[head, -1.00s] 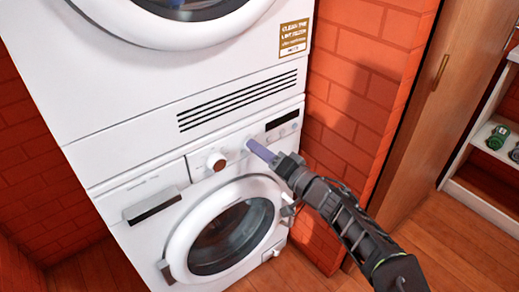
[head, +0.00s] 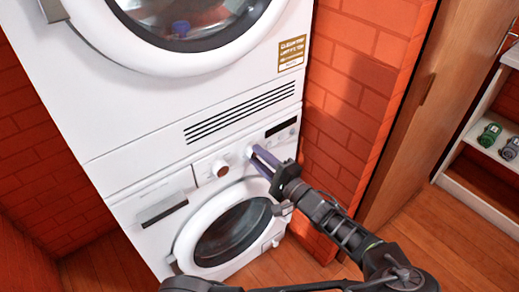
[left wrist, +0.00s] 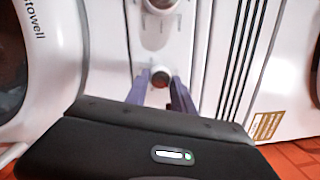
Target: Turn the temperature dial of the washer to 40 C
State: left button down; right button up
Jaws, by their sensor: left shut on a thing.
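The stacked white washer (head: 135,212) has two round dials on its control panel. The left dial (head: 213,168) is white with a reddish-brown front, and its pointer setting is too small to read. The right dial (head: 252,152) sits beside a dark display. My left gripper (head: 257,157) has its purple fingers at the right dial, shut on it. In the left wrist view the right dial (left wrist: 160,77) lies between the two fingertips (left wrist: 159,88), and the left dial (left wrist: 160,5) is farther up. The dial markings are too small to read. My right gripper is not in view.
The washer's round door (head: 229,234) is just below my left gripper. The dryer (head: 130,100) with a slotted vent (head: 240,113) stands above. A brick wall (head: 360,60) and a wooden cabinet (head: 405,110) stand to the right.

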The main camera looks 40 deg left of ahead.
pick_arm(q)
jog(key=m+p, duration=0.3)
jog(key=m, duration=0.1)
jog(key=shift+r+t, duration=0.15)
jog(key=shift+t, duration=0.25)
jog(key=m+p, duration=0.2)
jog(key=m, duration=0.2)
jog(key=shift+s+p, duration=0.1)
jog(key=shift+p, duration=0.3)
jog(key=m+p, duration=0.2)
jog(key=m, duration=0.2)
jog(key=shift+s+t, duration=0.1)
jog(key=shift+t, duration=0.3)
jog(key=shift+f+m+h+p, duration=0.15)
jog(key=shift+m+p, duration=0.3)
jog(key=shift+m, duration=0.4)
jog(key=shift+f+m+h+p, duration=0.15)
jog(key=shift+m+p, duration=0.3)
jog(key=shift+m, duration=0.4)
jog(key=c, duration=1.1)
grip_release()
